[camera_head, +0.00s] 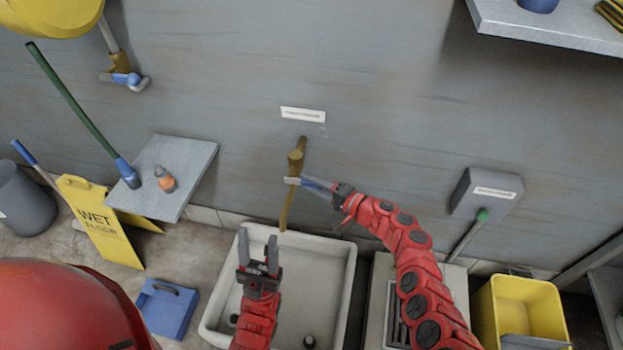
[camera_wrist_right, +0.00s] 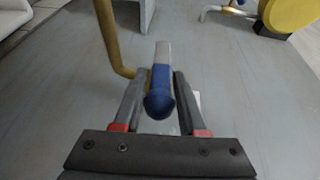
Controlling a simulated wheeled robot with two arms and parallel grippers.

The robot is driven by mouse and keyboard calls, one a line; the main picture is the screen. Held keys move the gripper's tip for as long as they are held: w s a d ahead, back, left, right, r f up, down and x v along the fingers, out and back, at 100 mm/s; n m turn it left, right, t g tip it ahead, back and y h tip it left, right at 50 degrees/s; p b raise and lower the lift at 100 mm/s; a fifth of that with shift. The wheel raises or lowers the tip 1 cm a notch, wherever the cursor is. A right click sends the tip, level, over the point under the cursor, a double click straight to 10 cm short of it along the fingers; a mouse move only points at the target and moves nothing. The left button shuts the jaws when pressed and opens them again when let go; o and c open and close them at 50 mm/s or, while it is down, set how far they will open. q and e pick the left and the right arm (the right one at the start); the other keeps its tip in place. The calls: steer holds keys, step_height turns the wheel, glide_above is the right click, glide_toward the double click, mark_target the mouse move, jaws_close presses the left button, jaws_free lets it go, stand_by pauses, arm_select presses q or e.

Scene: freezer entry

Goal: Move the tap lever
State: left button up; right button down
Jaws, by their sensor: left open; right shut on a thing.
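The brass tap (camera_head: 290,190) comes out of the grey wall above the white sink (camera_head: 345,290), its spout pointing down. Its lever (camera_head: 316,186) has a blue end and sticks out to the right. My right gripper (camera_head: 322,190) is at the lever, shut on it. In the right wrist view the blue lever end (camera_wrist_right: 160,98) lies between the two fingers of the right gripper (camera_wrist_right: 160,90), with the brass pipe (camera_wrist_right: 112,45) to its left. My left gripper (camera_head: 259,258) is open and empty above the sink's left part.
A grey shelf (camera_head: 150,190) with a small orange bottle is on the left, near a yellow wet floor sign (camera_head: 100,222). A grey wall box (camera_head: 485,192) and a yellow bucket (camera_head: 520,310) are on the right. Wall above the tap is clear apart from a label.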

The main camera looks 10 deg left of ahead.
steer(key=r+h+p, duration=0.1)
steer(key=h+p, duration=0.1)
steer(key=p, duration=0.3)
steer(key=a+r+n+g+h+p, duration=0.1)
steer(key=r+h+p, duration=0.1)
steer(key=p, duration=0.4)
steer(key=r+n+h+p, duration=0.1)
steer(key=h+p, duration=0.1)
steer(key=p, duration=0.3)
steer(key=shift+a+r, duration=0.25)
steer(key=shift+r, duration=0.15)
steer(key=shift+w+a+n+h+p, duration=0.1)
steer(key=shift+a+n+h+p, duration=0.2)
steer(key=shift+h+p, duration=0.8)
steer(key=shift+p, duration=0.35)
steer(key=c, duration=0.5)
jaws_free()
steer(key=shift+f, duration=0.15)
steer(key=shift+c, duration=0.2)
